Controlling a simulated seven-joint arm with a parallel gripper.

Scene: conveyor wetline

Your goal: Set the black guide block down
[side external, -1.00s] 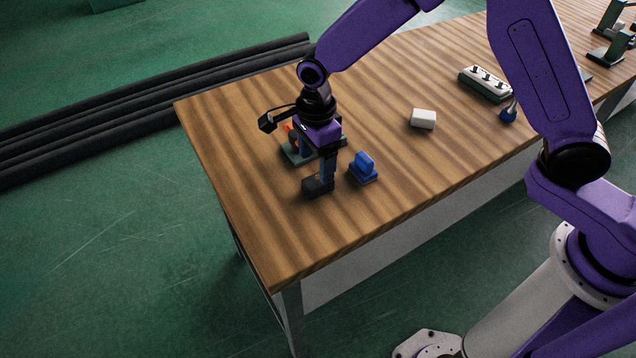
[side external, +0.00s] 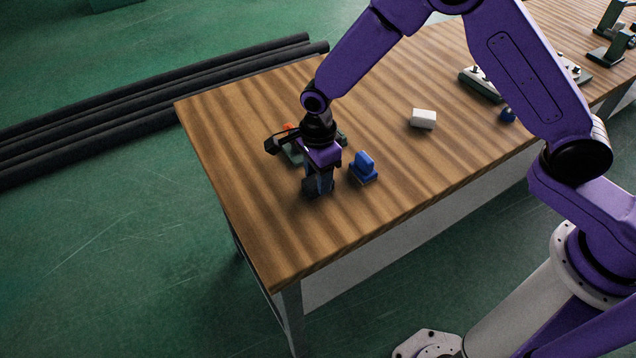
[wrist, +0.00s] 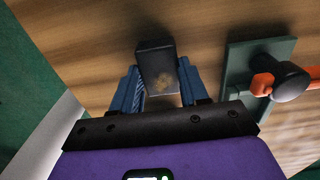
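The black guide block (wrist: 157,66) is a dark box with a brownish smudge on its face. In the wrist view it sits between the two blue fingers of my gripper (wrist: 160,82), which lie close against its sides; the gripper appears shut on it. In the side external view my gripper (side external: 319,188) points down near the left part of the wooden table, with the dark block (side external: 310,187) low at its fingertips, at or very near the tabletop. The block is partly hidden by the fingers there, so I cannot tell whether its underside touches the wood.
A blue block-like part (side external: 364,168) stands close to the right of my gripper. A green plate with an orange-and-black part (wrist: 262,62) lies beside it. A white block (side external: 423,118) is farther right. Bare wooden tabletop (side external: 300,240) lies toward the near edge.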

